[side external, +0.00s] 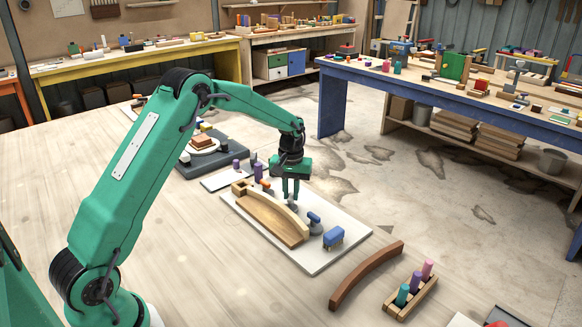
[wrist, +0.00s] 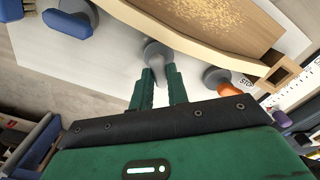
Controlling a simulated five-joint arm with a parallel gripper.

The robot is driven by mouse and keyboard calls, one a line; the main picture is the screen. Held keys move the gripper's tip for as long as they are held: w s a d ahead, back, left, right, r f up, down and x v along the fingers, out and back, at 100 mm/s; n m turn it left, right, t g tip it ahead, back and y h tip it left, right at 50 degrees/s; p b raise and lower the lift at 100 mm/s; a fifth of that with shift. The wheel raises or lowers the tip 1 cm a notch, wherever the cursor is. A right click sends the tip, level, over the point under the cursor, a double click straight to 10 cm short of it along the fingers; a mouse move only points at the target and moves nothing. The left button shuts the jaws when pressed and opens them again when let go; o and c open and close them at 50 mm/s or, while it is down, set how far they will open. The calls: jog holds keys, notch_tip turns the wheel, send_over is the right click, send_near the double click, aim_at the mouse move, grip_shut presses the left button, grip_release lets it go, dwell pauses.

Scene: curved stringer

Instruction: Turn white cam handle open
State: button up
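A pale curved wooden stringer (side external: 272,218) lies on a white board (side external: 318,258); it also shows in the wrist view (wrist: 205,30). Along its curved edge sit round grey cams. In the wrist view the middle cam (wrist: 156,51) is at my fingertips, with its pale handle pointing in between the fingers. In the side view my gripper hides this cam. My gripper (side external: 291,198) points down with its two green fingers (wrist: 160,76) apart, one on each side of the white handle. Whether they touch it I cannot tell.
An orange-handled cam (wrist: 218,80) and a blue-handled cam (wrist: 68,22) flank the middle one. A blue block (side external: 333,237) stands on the board. A brown curved strip (side external: 366,274) and a wooden peg holder (side external: 411,297) lie on the table to the right.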

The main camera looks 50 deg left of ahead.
grip_shut()
jog(key=shift+n, duration=0.5)
jog(key=n, duration=0.3)
jog(key=shift+n, duration=0.3)
jog(key=n, duration=0.5)
jog(key=shift+r+n, duration=0.1)
jog(key=shift+n, duration=0.3)
jog(key=o, duration=0.7)
grip_release()
